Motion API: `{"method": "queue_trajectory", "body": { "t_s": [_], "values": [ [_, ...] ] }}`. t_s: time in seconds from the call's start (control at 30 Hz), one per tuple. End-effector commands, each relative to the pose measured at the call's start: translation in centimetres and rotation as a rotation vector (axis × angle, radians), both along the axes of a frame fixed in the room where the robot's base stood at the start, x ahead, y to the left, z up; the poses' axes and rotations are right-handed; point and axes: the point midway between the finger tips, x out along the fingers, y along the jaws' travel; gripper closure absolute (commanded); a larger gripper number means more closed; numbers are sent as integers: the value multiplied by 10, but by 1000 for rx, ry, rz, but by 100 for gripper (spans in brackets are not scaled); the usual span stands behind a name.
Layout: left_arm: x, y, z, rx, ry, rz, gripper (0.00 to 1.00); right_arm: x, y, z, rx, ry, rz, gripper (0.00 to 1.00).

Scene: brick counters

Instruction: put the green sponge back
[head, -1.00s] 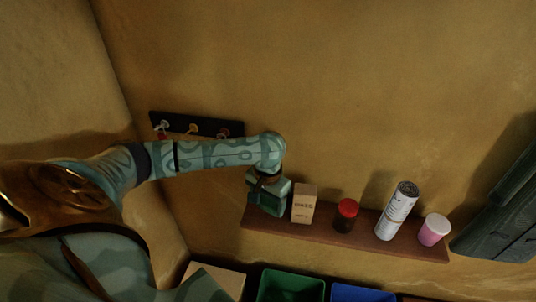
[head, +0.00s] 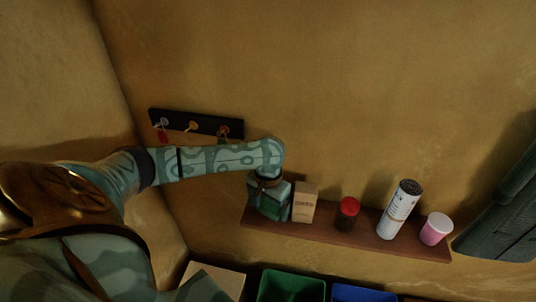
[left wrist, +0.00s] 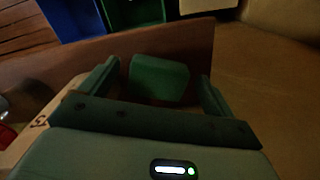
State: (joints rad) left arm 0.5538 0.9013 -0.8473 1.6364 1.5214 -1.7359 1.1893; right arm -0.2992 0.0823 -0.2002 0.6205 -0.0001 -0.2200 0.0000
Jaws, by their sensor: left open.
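My left gripper (head: 270,208) is at the left end of the brown wall shelf (head: 335,236), close beside a tan carton (head: 305,202). In the left wrist view the green sponge (left wrist: 158,80) sits at the shelf board, between the two spread fingers of my left gripper (left wrist: 160,78). A gap shows on each side of the sponge, so the jaws are open and not closed on it. In the head view the gripper largely hides the sponge. My right gripper is not in view.
On the shelf, right of the carton, stand a red-lidded jar (head: 347,212), a white can (head: 399,210) and a pink cup (head: 435,229). Below are a green bin (head: 291,286) and a blue bin (head: 362,293). A dark hook rack (head: 195,123) hangs above.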

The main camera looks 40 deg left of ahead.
Motion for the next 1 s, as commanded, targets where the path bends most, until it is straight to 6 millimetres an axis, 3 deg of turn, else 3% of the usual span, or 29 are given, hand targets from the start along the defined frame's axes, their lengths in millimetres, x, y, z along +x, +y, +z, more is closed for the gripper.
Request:
{"method": "queue_trajectory", "body": {
  "t_s": [0.2,0.43,0.6,1.0],
  "values": [
    [1,1,55,2,-5,0,11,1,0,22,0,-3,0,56],
    [1,0,98,-1,-3,1,11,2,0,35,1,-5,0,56],
    [0,0,110,-1,0,2,11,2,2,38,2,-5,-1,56],
    [0,0,110,-1,0,2,11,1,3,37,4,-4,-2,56]
  ]
}}
